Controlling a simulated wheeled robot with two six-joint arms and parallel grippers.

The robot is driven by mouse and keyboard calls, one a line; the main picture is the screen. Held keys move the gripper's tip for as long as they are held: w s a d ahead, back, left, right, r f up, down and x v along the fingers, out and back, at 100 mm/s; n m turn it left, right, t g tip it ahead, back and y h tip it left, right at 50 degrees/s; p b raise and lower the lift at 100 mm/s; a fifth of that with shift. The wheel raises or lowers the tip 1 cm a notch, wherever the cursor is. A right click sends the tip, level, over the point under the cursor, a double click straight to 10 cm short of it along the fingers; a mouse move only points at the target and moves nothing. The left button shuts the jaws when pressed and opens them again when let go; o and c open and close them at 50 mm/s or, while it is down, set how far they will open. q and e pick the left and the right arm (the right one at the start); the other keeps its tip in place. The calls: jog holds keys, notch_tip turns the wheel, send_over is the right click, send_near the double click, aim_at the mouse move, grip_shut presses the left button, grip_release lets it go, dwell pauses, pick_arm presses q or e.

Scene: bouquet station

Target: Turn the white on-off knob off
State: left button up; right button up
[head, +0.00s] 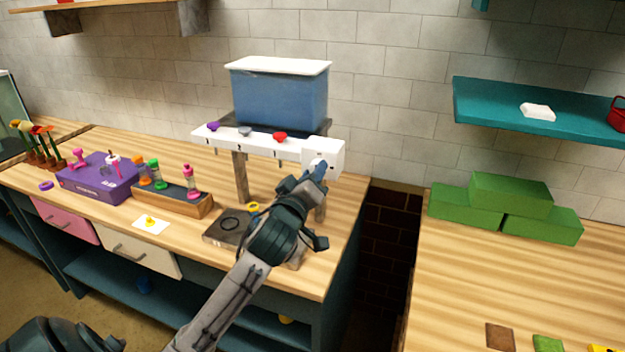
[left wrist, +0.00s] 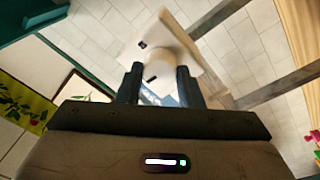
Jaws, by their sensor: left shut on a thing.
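The white on-off knob (left wrist: 165,55) is on a white square box (head: 322,151) at the right end of a white bar. In the left wrist view it stands out from the box's plate (left wrist: 133,50) toward me, between my fingers. A small dark mark shows on the plate and another on the knob. My left gripper (left wrist: 158,84) is shut on the knob, one dark finger on each side. In the head view my left gripper (head: 314,177) reaches up to the box's front, and its fingers hide most of the knob. My right gripper is not in view.
The white bar (head: 262,144) carries purple, grey and red knobs, with a blue tank (head: 278,95) above. Below are a dark plate (head: 228,226), a wooden rack (head: 172,203) of coloured bottles and a purple box (head: 98,178). A gap separates the right table with green blocks (head: 465,208).

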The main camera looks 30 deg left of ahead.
pick_arm(q)
jog(key=shift+n, duration=0.4)
jog(key=o, duration=1)
jog(key=p+v, duration=0.2)
jog(key=v, duration=0.8)
jog(key=shift+s+d, duration=0.1)
jog(key=shift+s, duration=0.3)
jog(key=shift+f, duration=0.1)
